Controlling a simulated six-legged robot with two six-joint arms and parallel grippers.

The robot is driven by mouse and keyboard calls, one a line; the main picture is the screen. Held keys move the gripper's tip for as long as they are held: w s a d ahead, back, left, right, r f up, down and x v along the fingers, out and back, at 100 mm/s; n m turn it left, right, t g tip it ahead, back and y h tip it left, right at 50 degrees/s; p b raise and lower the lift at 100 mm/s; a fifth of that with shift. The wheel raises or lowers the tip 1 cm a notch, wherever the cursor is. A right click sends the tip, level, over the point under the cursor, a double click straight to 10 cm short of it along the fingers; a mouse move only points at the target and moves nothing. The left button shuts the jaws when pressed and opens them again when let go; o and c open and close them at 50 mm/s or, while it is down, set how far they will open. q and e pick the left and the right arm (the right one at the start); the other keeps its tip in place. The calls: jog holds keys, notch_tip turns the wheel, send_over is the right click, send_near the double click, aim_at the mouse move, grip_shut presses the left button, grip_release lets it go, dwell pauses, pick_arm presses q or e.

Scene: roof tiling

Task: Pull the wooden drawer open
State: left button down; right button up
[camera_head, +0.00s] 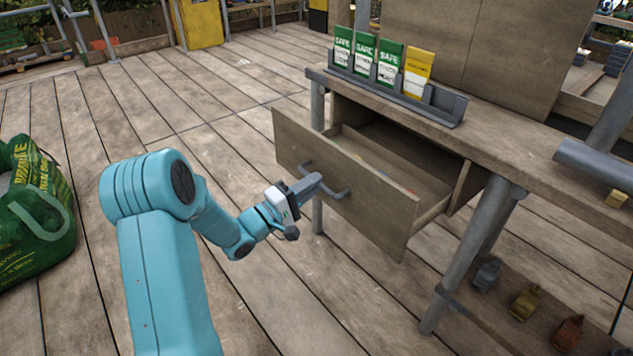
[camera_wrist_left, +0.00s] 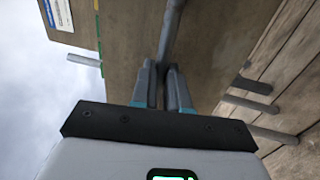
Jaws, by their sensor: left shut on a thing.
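The wooden drawer (camera_head: 345,189) stands well out from under the bench top, and part of its inside shows. A grey bar handle (camera_head: 338,193) is on its front. My left gripper (camera_head: 314,184) is shut on the handle. In the left wrist view, the two fingers (camera_wrist_left: 165,88) close around the grey handle bar (camera_wrist_left: 172,35), with the drawer front (camera_wrist_left: 125,45) behind it. A few small reddish items lie in the drawer, too small to tell. My right gripper is in neither view.
The wooden bench (camera_head: 500,135) carries a grey rack (camera_head: 440,106) with green and yellow cards. Grey tube legs (camera_head: 470,255) stand right of the drawer. Small coloured items sit on a lower shelf (camera_head: 500,310). A green bag (camera_head: 35,215) lies at left. The plank floor before the drawer is clear.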

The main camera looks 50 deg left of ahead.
pick_arm(q)
jog(key=shift+s, duration=0.1)
jog(key=c, duration=1.1)
grip_release()
jog(key=p+v, duration=0.3)
jog(key=v, duration=1.3)
jog(key=shift+s+d+p, duration=0.1)
jog(key=shift+s+p, duration=0.1)
jog(key=shift+p, duration=0.15)
jog(key=shift+w, duration=0.1)
